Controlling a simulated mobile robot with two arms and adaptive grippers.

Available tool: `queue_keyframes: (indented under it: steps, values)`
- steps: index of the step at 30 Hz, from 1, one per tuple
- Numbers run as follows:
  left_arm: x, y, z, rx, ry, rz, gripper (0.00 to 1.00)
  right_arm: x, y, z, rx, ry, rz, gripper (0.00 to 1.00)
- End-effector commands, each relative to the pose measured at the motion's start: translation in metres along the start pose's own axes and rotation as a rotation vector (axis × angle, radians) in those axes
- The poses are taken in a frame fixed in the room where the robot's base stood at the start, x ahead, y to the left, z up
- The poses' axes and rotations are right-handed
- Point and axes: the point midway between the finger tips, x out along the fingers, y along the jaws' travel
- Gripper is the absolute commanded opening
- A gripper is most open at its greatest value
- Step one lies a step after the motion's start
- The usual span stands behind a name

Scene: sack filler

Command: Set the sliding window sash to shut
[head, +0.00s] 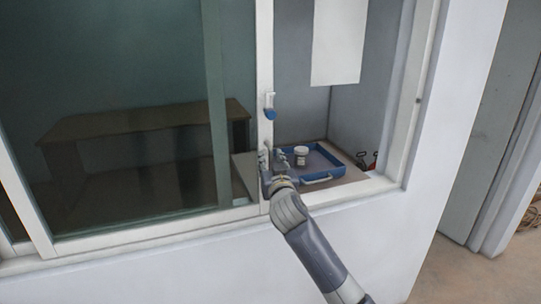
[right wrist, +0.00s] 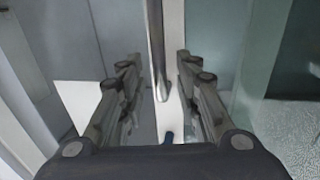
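The sliding window sash (head: 264,60) is a white-framed dark glass pane on the left. An open gap lies between its right stile and the right jamb (head: 407,95). A blue latch (head: 269,108) sits on the stile. My right gripper (head: 272,160) is at the stile, below the latch. In the right wrist view, the fingers of my right gripper (right wrist: 160,72) are spread on either side of the white stile and a grey bar handle (right wrist: 156,45). I see no clear contact with the handle. My left gripper is not in view.
Behind the opening, a blue tray (head: 342,172) holds a white jar (head: 301,155). A white panel (head: 339,42) hangs above. A brown bench (head: 140,122) shows behind the glass.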

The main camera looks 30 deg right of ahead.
Motion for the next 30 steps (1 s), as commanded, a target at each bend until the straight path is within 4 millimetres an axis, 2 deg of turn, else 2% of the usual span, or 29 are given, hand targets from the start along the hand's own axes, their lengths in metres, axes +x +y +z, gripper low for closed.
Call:
queue_keyframes:
  steps: [6,16,17,20,21,30]
  values:
    - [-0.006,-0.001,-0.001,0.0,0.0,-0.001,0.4,0.017,0.0,-0.001,-0.001,0.0,0.001,0.31]
    - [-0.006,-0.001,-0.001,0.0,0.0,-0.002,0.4,0.019,0.0,0.0,-0.001,0.0,0.0,0.31]
    - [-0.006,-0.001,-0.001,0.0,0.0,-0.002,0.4,0.019,0.0,0.0,-0.001,0.0,0.0,0.26]
    - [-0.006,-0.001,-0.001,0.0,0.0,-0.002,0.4,0.019,0.0,0.0,-0.001,0.0,0.0,0.04]
    - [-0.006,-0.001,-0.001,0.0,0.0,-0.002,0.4,0.019,0.0,0.0,-0.001,0.0,0.0,0.0]
    - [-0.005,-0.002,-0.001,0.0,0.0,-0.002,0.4,0.022,0.001,0.001,-0.001,0.0,0.001,0.0]
